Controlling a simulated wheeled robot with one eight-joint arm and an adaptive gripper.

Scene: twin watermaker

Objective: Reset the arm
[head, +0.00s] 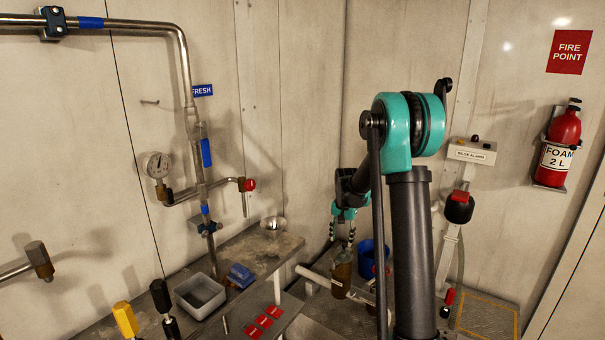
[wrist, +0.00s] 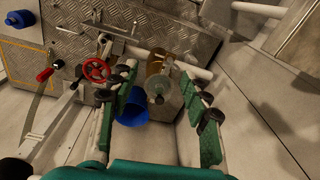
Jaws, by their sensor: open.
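My arm rises in the right half of the head view, with a dark upright link and teal joints. It bends over so that my gripper (head: 342,238) hangs low near the back wall. In the wrist view my gripper (wrist: 160,92) is open, its green-padded fingers spread wide. An amber container (head: 342,274) is just below the gripper in the head view. In the wrist view a clear rounded top (wrist: 158,86) shows between the fingers, with a brown part behind it. I cannot tell whether the fingers touch anything.
A blue bucket (head: 366,258) stands right of the amber container. A red handwheel (wrist: 96,69) and white pipes lie near the fingers. The bench at left holds a grey tray (head: 200,296), a blue block (head: 240,275) and a metal bowl (head: 273,224). A fire extinguisher (head: 558,147) hangs at right.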

